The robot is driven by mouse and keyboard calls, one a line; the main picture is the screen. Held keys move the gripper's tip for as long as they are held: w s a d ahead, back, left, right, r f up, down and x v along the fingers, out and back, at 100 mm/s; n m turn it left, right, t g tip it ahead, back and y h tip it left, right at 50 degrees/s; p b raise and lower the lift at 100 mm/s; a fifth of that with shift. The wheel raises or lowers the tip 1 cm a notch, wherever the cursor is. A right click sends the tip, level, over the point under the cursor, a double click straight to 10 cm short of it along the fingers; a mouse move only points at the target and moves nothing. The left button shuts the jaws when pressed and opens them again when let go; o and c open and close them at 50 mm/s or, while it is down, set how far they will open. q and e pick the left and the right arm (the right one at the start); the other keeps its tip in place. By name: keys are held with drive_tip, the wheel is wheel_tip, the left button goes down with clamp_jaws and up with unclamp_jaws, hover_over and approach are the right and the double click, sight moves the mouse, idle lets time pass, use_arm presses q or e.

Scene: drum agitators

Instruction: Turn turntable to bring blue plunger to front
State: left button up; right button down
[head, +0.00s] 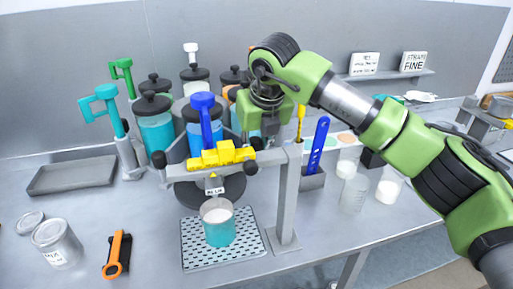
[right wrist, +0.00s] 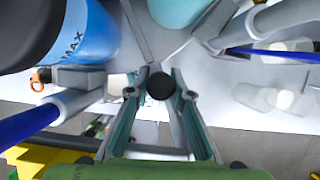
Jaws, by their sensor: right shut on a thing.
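The blue plunger (head: 204,112) stands upright over a blue-filled canister (head: 194,128), at the front of the turntable's ring of canisters, behind the yellow clamp (head: 222,154). The dark turntable base (head: 192,196) shows low behind the cup of blue liquid (head: 218,226). My right gripper (head: 268,128) reaches down at the right side of the ring; its fingertips are hard to see there. In the right wrist view my right gripper (right wrist: 160,88) is shut on a round black knob (right wrist: 161,85), which sits between its fingers. My left gripper is not in view.
A grey post (head: 288,200) carries the yellow clamp beside my right gripper. Green (head: 121,72) and teal (head: 102,105) handles stand at the left. A grey tray (head: 72,176), a can (head: 57,243) and an orange-black tool (head: 117,254) lie on the left bench. Glasses (head: 354,194) stand right.

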drive_tip(key=c, duration=1.8)
unclamp_jaws()
drive_tip(key=shift+a, duration=0.15)
drive_tip(key=v, duration=1.2)
